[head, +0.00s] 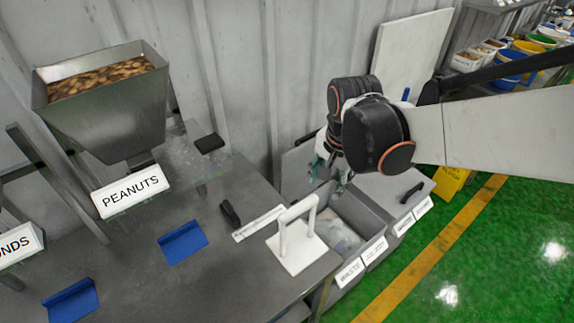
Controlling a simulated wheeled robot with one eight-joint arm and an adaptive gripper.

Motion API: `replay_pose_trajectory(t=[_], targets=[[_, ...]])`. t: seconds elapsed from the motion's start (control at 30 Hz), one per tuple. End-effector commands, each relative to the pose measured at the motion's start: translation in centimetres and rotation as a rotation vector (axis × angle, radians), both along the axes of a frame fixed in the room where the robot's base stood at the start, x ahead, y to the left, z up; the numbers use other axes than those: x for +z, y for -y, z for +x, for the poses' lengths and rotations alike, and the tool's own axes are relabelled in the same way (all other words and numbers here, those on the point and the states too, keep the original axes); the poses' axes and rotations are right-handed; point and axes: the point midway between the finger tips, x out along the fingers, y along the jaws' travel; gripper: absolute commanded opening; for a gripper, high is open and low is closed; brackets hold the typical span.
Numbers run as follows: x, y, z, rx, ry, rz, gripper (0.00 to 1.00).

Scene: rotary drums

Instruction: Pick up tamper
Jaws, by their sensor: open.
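The tamper is most likely the white flat plate with an upright loop handle (299,245). It sits on the grey table (205,285) at its right edge, beside the waste bin. My gripper (331,172) is above and behind it, over the bins, apart from it and empty as far as I see. It is open, but my dark arm joints partly hide it and its fingers show small.
A hopper labelled peanuts (105,100) stands at the left. Blue scoops (182,242) and a black object (230,213) lie on the table. An open grey waste bin (345,235) stands right of the table. Green floor (470,255) is clear at the right.

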Motion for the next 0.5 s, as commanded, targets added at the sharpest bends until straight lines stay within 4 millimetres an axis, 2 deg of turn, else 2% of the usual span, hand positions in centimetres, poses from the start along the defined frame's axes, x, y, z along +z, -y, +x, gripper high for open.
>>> replay_pose_trajectory(t=[0.03,0.13,0.37,0.5], targets=[[1.8,-0.7,0.9,-0.036,-0.025,0.005,0.45],[2.4,-2.0,1.7,-0.114,-0.075,0.009,0.45],[2.1,-5.2,1.3,-0.208,-0.168,-0.002,0.45],[1.6,-6.1,0.8,-0.227,-0.191,-0.01,0.45]])
